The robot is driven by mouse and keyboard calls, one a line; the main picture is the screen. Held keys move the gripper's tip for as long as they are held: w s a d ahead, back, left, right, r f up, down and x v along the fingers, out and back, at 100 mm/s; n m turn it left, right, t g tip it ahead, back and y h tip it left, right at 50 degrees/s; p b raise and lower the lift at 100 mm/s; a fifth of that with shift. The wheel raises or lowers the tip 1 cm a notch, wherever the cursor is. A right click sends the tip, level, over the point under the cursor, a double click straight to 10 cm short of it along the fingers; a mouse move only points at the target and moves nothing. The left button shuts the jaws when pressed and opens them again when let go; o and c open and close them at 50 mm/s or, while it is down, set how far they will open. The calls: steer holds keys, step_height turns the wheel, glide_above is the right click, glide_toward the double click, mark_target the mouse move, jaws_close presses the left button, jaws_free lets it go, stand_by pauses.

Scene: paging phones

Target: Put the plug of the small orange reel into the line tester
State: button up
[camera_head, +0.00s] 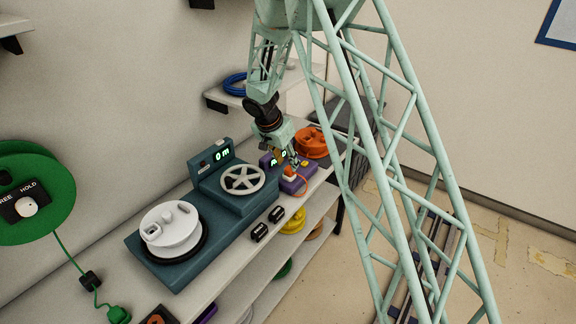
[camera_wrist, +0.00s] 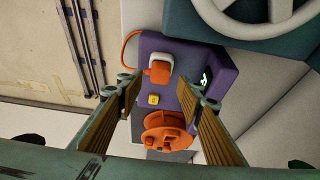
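The purple line tester (camera_head: 287,186) sits on the shelf top and also shows in the wrist view (camera_wrist: 151,50). It has a yellow button (camera_wrist: 153,100) and a green-lit display (camera_wrist: 203,80). An orange plug (camera_wrist: 158,73) with a pale part stands on the tester; its orange cord curves off beside it. It appears seated, but its pins are hidden. The orange reel (camera_head: 312,142) lies just beyond the tester; the wrist view shows it (camera_wrist: 165,129) between my fingers. My gripper (camera_wrist: 164,88) is open and empty above the tester, fingers apart from the plug.
A teal winding machine (camera_head: 210,225) with a white reel and a grey wheel stands left of the tester. Small black blocks (camera_head: 268,224) lie at the shelf's front edge. A green reel (camera_head: 36,190) hangs on the wall. Lower shelves hold a yellow reel (camera_head: 292,221).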

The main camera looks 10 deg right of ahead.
steer(key=v, duration=0.8)
steer(key=shift+r, duration=0.25)
steer(key=shift+a, duration=0.1)
steer(key=shift+s+r, duration=0.1)
stand_by(0.5)
